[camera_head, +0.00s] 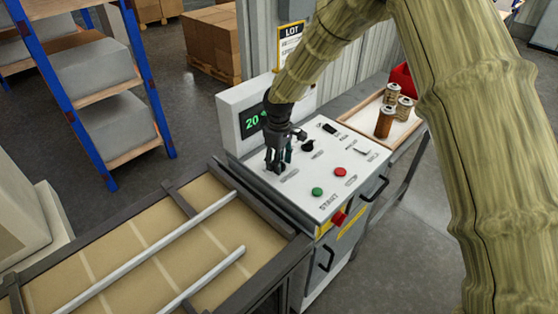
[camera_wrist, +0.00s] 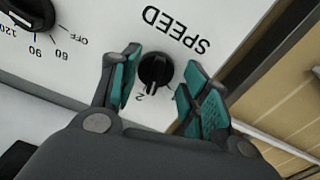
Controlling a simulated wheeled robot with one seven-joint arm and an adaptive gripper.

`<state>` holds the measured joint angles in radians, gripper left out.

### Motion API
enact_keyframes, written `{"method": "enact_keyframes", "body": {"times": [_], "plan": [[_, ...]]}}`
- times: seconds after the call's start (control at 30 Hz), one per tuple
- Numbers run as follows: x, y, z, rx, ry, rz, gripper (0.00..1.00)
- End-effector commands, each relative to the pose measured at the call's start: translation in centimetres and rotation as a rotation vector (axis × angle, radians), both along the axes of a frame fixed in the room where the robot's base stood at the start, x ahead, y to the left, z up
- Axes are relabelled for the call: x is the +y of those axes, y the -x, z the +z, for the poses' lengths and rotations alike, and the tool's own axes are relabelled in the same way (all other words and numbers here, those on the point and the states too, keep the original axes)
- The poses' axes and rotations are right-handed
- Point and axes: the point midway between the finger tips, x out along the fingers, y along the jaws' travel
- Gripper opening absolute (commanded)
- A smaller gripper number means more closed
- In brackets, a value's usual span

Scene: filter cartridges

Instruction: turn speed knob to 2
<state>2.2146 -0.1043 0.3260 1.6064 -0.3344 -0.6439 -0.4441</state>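The black speed knob (camera_wrist: 155,72) is in the middle of the wrist view, below the printed word SPEED, which appears upside down. A figure 2 is printed beside it, and its pointer faces the lower edge of the picture, near that figure. The exact setting is hard to read. My gripper (camera_wrist: 163,62) is open, with one teal-padded finger on each side of the knob and visible gaps between. In the head view my gripper (camera_head: 279,160) points down at the left part of the white control panel (camera_head: 325,205) and hides the speed knob.
A dial marked OFF, 60, 90, 120 (camera_wrist: 28,12) is close by. The panel also has a green button (camera_head: 317,191), a red button (camera_head: 340,172) and a display (camera_head: 252,121). A conveyor (camera_head: 150,240) lies left; a tray (camera_head: 352,119) with brown cartridges (camera_head: 385,122) stands behind right.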

Motion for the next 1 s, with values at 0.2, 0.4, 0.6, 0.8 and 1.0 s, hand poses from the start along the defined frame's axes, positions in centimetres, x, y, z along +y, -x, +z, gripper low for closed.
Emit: {"method": "enact_keyframes", "body": {"times": [0.2, 0.4, 0.6, 0.8, 1.0], "plan": [[-0.06, -0.1, -0.43, 0.003, 0.001, 0.0, 0.04], [-0.06, 0.03, -0.55, 0.006, 0.001, 0.0, 0.0], [-0.05, 0.14, -0.78, 0.007, 0.003, -0.058, 0.0], [-0.09, 0.2, -0.8, 0.009, 0.004, -0.186, 0.0], [-0.06, 0.32, -0.85, 0.012, 0.003, -0.211, 0.0]]}}
